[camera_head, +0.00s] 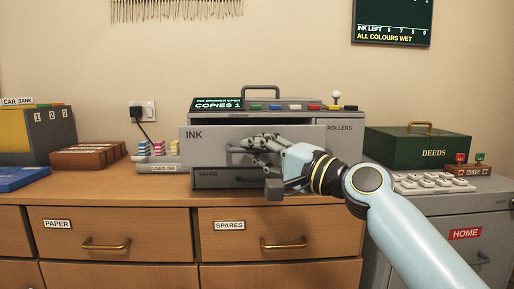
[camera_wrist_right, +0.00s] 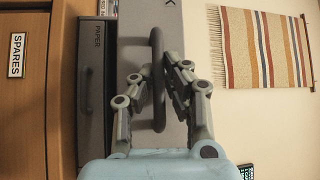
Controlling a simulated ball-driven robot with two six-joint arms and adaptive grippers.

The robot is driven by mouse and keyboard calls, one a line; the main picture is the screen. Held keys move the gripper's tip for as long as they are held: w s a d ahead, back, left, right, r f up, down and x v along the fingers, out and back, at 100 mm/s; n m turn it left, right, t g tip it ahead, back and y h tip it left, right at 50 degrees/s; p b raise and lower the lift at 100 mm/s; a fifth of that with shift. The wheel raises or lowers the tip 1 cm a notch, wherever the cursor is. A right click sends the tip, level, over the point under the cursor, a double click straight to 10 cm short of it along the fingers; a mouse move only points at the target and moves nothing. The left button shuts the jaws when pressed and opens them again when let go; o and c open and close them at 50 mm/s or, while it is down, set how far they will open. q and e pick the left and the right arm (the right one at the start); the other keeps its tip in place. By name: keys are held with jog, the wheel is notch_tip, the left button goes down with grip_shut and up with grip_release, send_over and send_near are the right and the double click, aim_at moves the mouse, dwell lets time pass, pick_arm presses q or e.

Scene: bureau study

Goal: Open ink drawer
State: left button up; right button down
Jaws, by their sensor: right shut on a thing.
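The ink drawer (camera_head: 215,150) is the grey front marked INK on the copier (camera_head: 290,117). Its front stands out from the copier body, so the drawer is at least partly open. The copier's small screen (camera_head: 217,104) seems to read "INK DRAWER OPEN" above "COPIES 1". My right gripper (camera_head: 262,142) is at the drawer front and hides part of it. In the right wrist view, my right gripper's fingers (camera_wrist_right: 150,75) lie on both sides of the grey bar handle (camera_wrist_right: 158,95) and are shut on it. My left gripper is out of view.
The copier's PAPER drawer (camera_head: 208,179) is below, close under my gripper. A used ink rack (camera_head: 160,157) stands left of the copier. A green DEEDS box (camera_head: 415,148) and a keypad (camera_head: 432,183) stand to the right. Wooden drawers (camera_head: 110,225) fill the front below.

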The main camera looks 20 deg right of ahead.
jog(key=c, duration=1.5)
grip_release()
jog(key=shift+f, duration=0.3)
jog(key=shift+o, duration=0.6)
jog(key=shift+r, duration=0.15)
jog(key=shift+d, duration=0.1)
jog(key=v, duration=1.2)
jog(key=shift+w+r, duration=0.1)
